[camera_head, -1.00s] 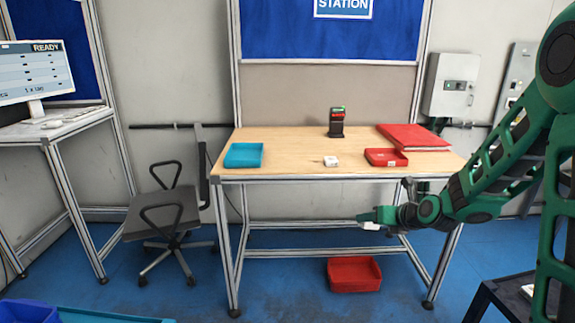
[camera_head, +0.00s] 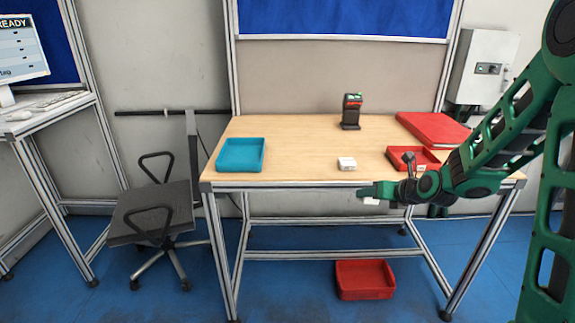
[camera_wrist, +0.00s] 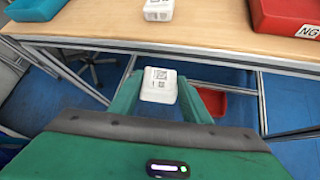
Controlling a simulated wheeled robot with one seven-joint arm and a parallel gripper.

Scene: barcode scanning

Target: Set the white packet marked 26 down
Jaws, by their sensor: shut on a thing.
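My gripper (camera_head: 369,196) is shut on a white packet (camera_head: 371,201), held just in front of the table's front edge. In the wrist view the white packet (camera_wrist: 159,86) sits between the two green fingers (camera_wrist: 160,95), with dark printing on its top face; I cannot read the number. The wooden table (camera_head: 300,160) is beyond the gripper. Another white packet (camera_head: 347,163) lies on the table near the front edge; it also shows in the wrist view (camera_wrist: 158,10).
On the table are a teal tray (camera_head: 240,167) at left, a red tray (camera_head: 398,154) marked NG in the wrist view, a red folder (camera_head: 433,130) and a black scanner stand (camera_head: 351,113). A red bin (camera_head: 365,292) is on the floor below. A chair (camera_head: 155,210) stands at left.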

